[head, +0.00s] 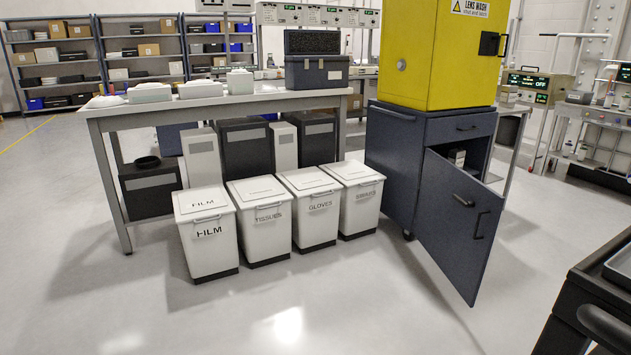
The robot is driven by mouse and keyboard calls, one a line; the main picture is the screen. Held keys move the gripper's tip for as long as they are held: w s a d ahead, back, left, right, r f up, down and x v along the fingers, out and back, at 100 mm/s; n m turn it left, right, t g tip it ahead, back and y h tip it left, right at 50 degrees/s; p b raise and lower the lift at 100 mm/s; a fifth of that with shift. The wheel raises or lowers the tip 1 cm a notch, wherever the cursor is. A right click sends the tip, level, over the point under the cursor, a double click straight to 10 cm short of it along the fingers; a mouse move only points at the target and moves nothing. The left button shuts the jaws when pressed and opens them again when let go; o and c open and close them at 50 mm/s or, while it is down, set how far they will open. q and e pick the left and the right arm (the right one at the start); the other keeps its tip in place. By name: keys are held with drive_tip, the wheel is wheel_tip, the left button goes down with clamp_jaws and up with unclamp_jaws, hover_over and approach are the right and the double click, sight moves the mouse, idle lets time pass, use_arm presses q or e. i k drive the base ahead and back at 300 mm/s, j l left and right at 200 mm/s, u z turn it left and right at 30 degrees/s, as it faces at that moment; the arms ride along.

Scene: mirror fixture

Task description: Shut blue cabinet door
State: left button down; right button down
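The blue cabinet (393,158) is dark navy and stands right of centre in the head view, under a yellow cabinet. A drawer front (468,127) above the opening looks shut. Part of the inside shows, with small items (457,157) in it. Most of the inside is hidden behind the door. Neither of my grippers is in view.
The yellow cabinet (430,50) sits on top of the blue one. Several white lidded bins (208,240) stand left of it before a grey workbench (250,103). A dark cart (590,290) is at the lower right edge. The floor before the door is clear.

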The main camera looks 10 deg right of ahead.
sight(459, 239)
drive_tip(key=i+j+z, duration=0.1)
drive_tip(key=i+z, duration=0.3)
drive_tip(key=i+j+z, duration=0.15)
drive_tip(key=z, duration=0.25)
drive_tip(key=i+j+z, duration=0.4)
drive_tip(key=k+l, duration=0.05)
drive_tip(key=l, duration=0.05)
